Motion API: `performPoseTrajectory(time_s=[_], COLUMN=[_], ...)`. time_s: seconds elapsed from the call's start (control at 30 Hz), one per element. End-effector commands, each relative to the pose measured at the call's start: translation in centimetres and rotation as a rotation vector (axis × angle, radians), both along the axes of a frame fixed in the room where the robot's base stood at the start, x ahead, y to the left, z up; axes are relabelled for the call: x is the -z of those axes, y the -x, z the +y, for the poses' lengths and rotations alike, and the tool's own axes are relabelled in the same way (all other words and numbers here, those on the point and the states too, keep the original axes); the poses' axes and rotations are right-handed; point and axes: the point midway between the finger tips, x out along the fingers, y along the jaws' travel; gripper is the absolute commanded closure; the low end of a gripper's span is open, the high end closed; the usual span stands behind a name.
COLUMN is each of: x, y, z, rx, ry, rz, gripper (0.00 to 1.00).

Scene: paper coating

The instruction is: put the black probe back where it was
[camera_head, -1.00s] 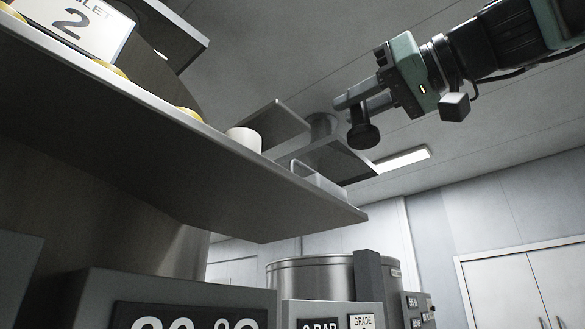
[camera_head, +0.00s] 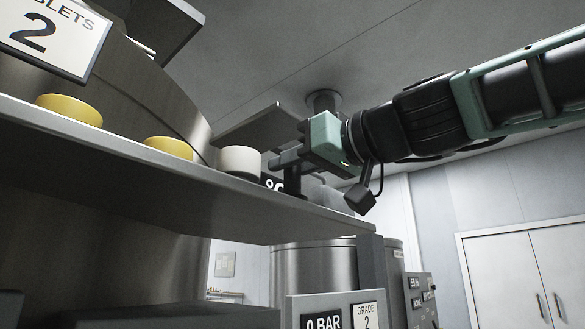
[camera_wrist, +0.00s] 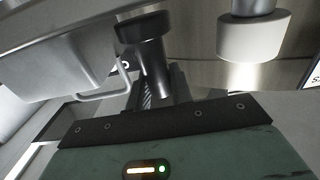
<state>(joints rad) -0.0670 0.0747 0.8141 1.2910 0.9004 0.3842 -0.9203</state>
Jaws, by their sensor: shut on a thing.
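The black probe (camera_head: 294,180) hangs below the fingers of my gripper (camera_head: 284,159) in the head view. In the wrist view the black probe (camera_wrist: 152,55) shows as a dark shaft with a wider round end, and my gripper (camera_wrist: 157,92) is shut on it. The gripper is over the outer part of the grey shelf (camera_head: 150,172), just right of a white round holder (camera_head: 240,161). The white holder (camera_wrist: 252,38) also shows in the wrist view, apart from the probe. I cannot tell whether the probe's lower end touches the shelf.
Two yellow round pieces (camera_head: 68,109) (camera_head: 169,148) stand further left on the shelf. A grey tray with a handle (camera_wrist: 65,60) is close to the probe in the wrist view. A sign with a 2 (camera_head: 52,30) is at upper left. A steel drum (camera_head: 312,270) stands below.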

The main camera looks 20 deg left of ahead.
Motion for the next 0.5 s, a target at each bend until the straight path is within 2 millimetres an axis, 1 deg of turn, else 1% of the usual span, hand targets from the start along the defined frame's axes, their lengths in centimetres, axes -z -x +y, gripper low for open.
performPoseTrajectory(time_s=[0.03,0.3,0.47,0.5], x=[0.41,0.36,0.81,0.69], y=[-0.02,-0.01,0.01,0.0], z=[-0.05,-0.04,-0.03,-0.03], rx=[0.002,0.001,0.0,0.0], ry=[-0.001,-0.001,-0.001,-0.001], rz=[-0.001,0.0,-0.001,-0.001], gripper=[1.0,1.0,1.0,0.7])
